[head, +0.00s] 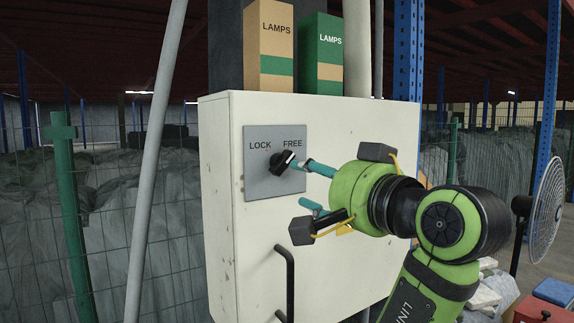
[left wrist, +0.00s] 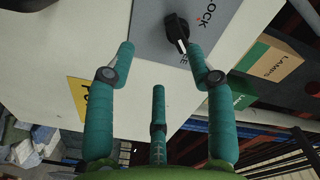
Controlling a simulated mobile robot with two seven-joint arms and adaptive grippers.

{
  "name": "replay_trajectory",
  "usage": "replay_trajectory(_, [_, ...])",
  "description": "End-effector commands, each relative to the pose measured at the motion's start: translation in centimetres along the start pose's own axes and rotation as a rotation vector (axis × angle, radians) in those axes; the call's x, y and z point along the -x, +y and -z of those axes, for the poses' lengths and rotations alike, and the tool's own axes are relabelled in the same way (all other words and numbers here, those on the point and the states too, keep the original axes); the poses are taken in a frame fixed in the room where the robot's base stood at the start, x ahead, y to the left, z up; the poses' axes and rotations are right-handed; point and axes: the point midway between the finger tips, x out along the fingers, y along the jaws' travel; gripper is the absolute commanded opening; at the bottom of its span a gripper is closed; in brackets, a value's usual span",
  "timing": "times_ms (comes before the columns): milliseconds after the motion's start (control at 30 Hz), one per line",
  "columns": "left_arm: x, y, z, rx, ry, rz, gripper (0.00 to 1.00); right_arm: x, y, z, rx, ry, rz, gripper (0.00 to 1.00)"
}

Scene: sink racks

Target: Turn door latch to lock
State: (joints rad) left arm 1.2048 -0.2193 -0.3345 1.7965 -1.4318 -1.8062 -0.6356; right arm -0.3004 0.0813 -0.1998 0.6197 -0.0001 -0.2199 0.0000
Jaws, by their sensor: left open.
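The door latch (head: 281,162) is a black rotary knob on a grey plate (head: 262,185) marked LOCK on the left and FREE on the right. Its white-marked pointer is turned toward FREE. My left gripper (head: 303,183) has teal fingers and is open just right of the latch. One fingertip looks very near the knob in the head view; I cannot tell whether it touches. In the left wrist view the latch (left wrist: 177,28) lies ahead, between the two outer fingertips of the gripper (left wrist: 160,50) and nearer the right one. My right gripper is not in view.
The plate is on a white cabinet (head: 228,235) with a black handle (head: 288,280) below. A tan LAMPS box (head: 270,50) and a green one (head: 320,65) stand on top. A slanted grey pole (head: 155,150) is at left, a fan (head: 546,215) at right.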

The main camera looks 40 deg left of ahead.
Motion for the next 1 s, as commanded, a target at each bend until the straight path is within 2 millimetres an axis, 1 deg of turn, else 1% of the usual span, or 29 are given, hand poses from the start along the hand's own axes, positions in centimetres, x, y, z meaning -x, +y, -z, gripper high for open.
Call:
replay_trajectory(33, [0.4, -1.1, 0.3, 0.010, -0.004, 0.018, 0.54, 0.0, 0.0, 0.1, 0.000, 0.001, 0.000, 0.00])
replay_trajectory(67, [0.5, -1.5, 0.4, 0.015, -0.006, 0.025, 0.54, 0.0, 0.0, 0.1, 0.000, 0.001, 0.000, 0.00])
replay_trajectory(133, [0.5, -2.0, 0.6, 0.018, -0.011, 0.035, 0.54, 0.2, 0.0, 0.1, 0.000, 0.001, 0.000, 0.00])
replay_trajectory(200, [-0.1, -2.3, 0.7, 0.018, -0.013, 0.039, 0.54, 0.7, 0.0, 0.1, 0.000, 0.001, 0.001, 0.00])
replay_trajectory(267, [-0.8, -2.4, 0.7, 0.017, -0.014, 0.040, 0.54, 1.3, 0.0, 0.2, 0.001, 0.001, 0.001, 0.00])
replay_trajectory(433, [-3.6, -2.6, 0.7, 0.015, -0.014, 0.040, 0.54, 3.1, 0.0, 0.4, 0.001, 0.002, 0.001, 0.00])
replay_trajectory(600, [-5.6, -2.5, 0.6, 0.017, -0.013, 0.037, 0.54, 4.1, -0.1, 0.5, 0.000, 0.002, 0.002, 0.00])
replay_trajectory(733, [-6.3, -2.4, 0.5, 0.017, -0.011, 0.037, 0.54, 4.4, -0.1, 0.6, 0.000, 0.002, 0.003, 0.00])
replay_trajectory(967, [-6.4, -2.2, 0.4, 0.018, -0.010, 0.036, 0.54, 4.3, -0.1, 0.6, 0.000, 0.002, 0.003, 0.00])
replay_trajectory(1000, [-6.4, -2.2, 0.4, 0.018, -0.010, 0.036, 0.46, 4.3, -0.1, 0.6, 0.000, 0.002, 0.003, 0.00])
